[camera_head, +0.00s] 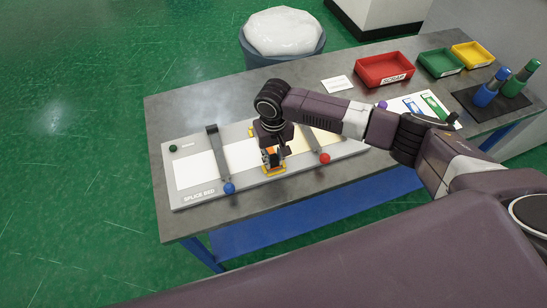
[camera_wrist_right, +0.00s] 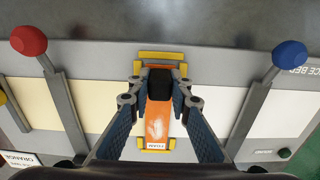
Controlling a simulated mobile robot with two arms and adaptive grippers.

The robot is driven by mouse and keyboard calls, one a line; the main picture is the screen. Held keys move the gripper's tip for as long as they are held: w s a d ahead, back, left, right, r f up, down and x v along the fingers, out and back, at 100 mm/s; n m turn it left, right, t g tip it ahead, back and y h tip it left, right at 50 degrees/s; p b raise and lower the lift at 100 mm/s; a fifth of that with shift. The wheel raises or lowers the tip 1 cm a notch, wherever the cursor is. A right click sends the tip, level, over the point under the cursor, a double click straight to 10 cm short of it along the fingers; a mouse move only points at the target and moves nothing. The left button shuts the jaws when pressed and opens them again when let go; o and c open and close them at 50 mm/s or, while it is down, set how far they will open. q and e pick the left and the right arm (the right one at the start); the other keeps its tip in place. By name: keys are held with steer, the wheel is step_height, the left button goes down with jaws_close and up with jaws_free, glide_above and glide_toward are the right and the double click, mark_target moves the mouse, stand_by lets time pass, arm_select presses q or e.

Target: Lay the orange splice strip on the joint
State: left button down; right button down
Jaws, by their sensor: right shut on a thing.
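My right gripper (camera_head: 271,158) is over the middle of the grey splice bed (camera_head: 205,198), and its fingers also show in the right wrist view (camera_wrist_right: 160,88). It is shut on the orange splice strip (camera_wrist_right: 158,118), which has a dark part between the fingertips and a small white label. The strip lies between yellow guides (camera_wrist_right: 161,54) at the middle of the bed. I cannot tell whether it touches the bed. A white sheet (camera_head: 195,170) lies left on the bed and a cream sheet (camera_wrist_right: 95,106) right. The joint is hidden under the strip and gripper. My left gripper is out of view.
Clamp bars with a blue knob (camera_head: 229,188) and a red knob (camera_head: 324,158) flank the gripper. Red (camera_head: 384,70), green (camera_head: 440,62) and yellow (camera_head: 473,55) trays and bottles (camera_head: 486,94) stand at the table's right. A bin (camera_head: 283,38) stands behind. The table's back left is clear.

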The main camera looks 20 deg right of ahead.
steer(key=c, duration=1.7)
jaws_free()
steer(key=shift+c, duration=0.2)
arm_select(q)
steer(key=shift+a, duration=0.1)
arm_select(e)
steer(key=shift+o, duration=0.3)
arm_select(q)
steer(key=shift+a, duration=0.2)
arm_select(e)
steer(key=shift+r, duration=0.1)
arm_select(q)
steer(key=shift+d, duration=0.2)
arm_select(e)
step_height(320, 180, up, 12)
